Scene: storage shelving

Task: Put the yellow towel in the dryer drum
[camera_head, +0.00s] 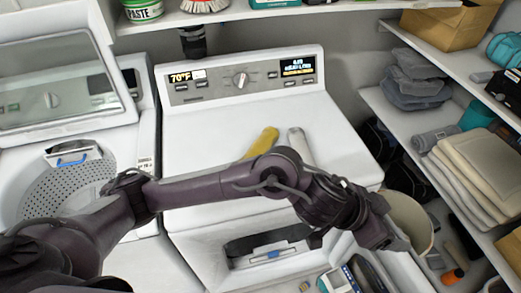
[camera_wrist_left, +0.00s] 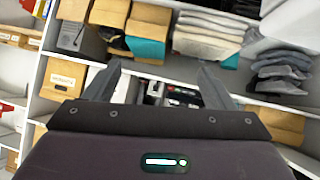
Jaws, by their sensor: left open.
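The yellow towel (camera_head: 262,142) lies rolled on top of the white dryer (camera_head: 225,125), partly hidden behind my left arm. The dryer's dark front opening (camera_head: 268,240) shows below my arm; most of the drum inside is hidden. My left arm crosses in front of the dryer, and my left gripper (camera_head: 385,238) is at its right front, away from the towel. In the left wrist view the left gripper (camera_wrist_left: 158,85) is open with nothing between its fingers, facing shelves. My right gripper is not in view.
A pale rolled towel (camera_head: 300,146) lies beside the yellow one. A washer with its lid (camera_head: 62,85) raised stands left. Shelves at right hold grey towels (camera_head: 415,80) and folded cream towels (camera_head: 470,175). A beige bin (camera_head: 408,218) stands beside the dryer.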

